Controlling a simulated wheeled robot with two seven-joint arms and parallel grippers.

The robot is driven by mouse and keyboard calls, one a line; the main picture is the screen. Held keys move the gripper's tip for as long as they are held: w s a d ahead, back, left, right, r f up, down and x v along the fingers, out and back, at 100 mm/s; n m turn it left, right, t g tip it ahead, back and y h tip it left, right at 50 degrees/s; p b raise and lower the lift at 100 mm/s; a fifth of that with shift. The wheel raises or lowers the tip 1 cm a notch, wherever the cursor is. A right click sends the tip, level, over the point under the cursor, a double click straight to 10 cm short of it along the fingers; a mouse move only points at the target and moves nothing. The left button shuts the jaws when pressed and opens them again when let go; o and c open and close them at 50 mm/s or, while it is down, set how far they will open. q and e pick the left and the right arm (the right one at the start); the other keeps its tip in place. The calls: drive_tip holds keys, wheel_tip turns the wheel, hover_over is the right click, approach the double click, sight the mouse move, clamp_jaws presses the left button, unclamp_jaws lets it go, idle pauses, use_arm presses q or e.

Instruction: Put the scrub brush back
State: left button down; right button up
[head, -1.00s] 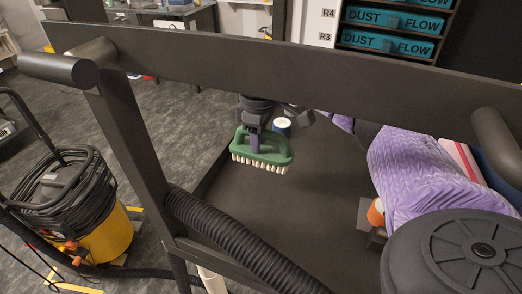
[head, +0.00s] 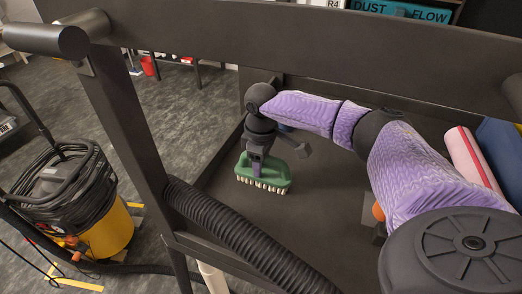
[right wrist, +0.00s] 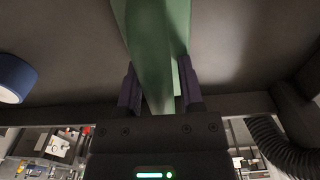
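The scrub brush (head: 268,176) has a green body and pale bristles pointing down. In the head view it is over the dark bench top (head: 325,210), near its left edge; I cannot tell whether the bristles touch the surface. My right gripper (head: 256,163) is shut on the brush's handle from above. In the right wrist view the green handle (right wrist: 155,40) runs up between the two fingers of the right gripper (right wrist: 158,88). My left gripper is not in view.
A dark rail (head: 300,45) crosses above the bench. A ribbed black hose (head: 235,240) runs along the front left. A blue cylinder (right wrist: 14,78) stands near the brush. A pink-red roll (head: 470,160) and an orange object (head: 378,212) lie to the right. A yellow vacuum (head: 105,235) stands left.

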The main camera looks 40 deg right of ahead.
drive_tip(key=shift+o, duration=0.8)
wheel_tip(320, 180, up, 12)
drive_tip(key=shift+r+p, duration=0.2)
drive_tip(key=shift+p, duration=1.05)
